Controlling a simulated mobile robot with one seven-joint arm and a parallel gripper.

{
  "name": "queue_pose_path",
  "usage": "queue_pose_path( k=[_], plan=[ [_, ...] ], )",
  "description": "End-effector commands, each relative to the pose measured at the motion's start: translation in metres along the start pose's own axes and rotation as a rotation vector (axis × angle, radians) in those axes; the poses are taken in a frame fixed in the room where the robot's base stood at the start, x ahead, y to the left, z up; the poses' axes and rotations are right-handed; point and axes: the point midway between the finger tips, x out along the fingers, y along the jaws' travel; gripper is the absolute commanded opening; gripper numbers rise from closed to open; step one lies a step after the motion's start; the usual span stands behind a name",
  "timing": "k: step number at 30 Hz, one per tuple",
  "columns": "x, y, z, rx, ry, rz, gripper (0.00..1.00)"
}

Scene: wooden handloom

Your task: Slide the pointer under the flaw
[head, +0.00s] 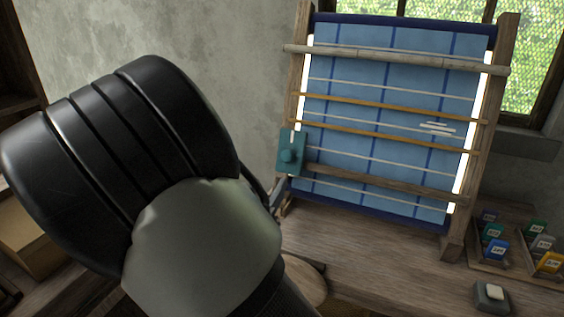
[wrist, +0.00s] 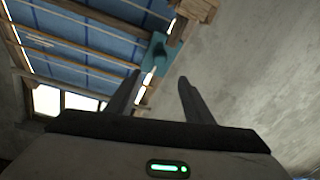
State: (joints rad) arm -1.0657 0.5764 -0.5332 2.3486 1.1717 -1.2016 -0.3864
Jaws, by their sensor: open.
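The pointer is a teal plate with a round knob (head: 287,157) and a white mark near its top. It sits on the lower wooden rail (head: 380,184) at the left end of the loom's blue cloth. The flaw, a cluster of short white lines (head: 437,128), is on the right part of the cloth, right of the pointer and higher. My gripper (wrist: 160,76) is open, its two fingers apart and nothing seen between them. The teal pointer (wrist: 159,50) shows beyond the fingertips in the wrist view. In the head view my arm hides most of the gripper, just below left of the pointer.
The loom's wooden uprights (head: 481,125) and thin orange rods (head: 400,108) frame and cross the cloth. Trays of coloured spools (head: 493,240) and a small box with a pale top (head: 492,296) are at the right of the bench. The bench (head: 360,250) before the loom is mostly clear.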

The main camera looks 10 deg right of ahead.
Motion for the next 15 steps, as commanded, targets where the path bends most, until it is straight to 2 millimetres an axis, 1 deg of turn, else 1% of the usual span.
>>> queue_pose_path(
  k=[1, 6, 12, 15],
  plan=[
    [0.012, 0.001, 0.002, 0.001, 0.0, 0.004, 0.47],
    [0.05, 0.001, 0.002, 0.001, 0.0, 0.004, 0.47],
    [0.092, 0.0, 0.002, 0.001, 0.0, 0.001, 0.47],
    [0.11, 0.0, 0.002, -0.001, 0.0, 0.0, 0.47]
  ],
)
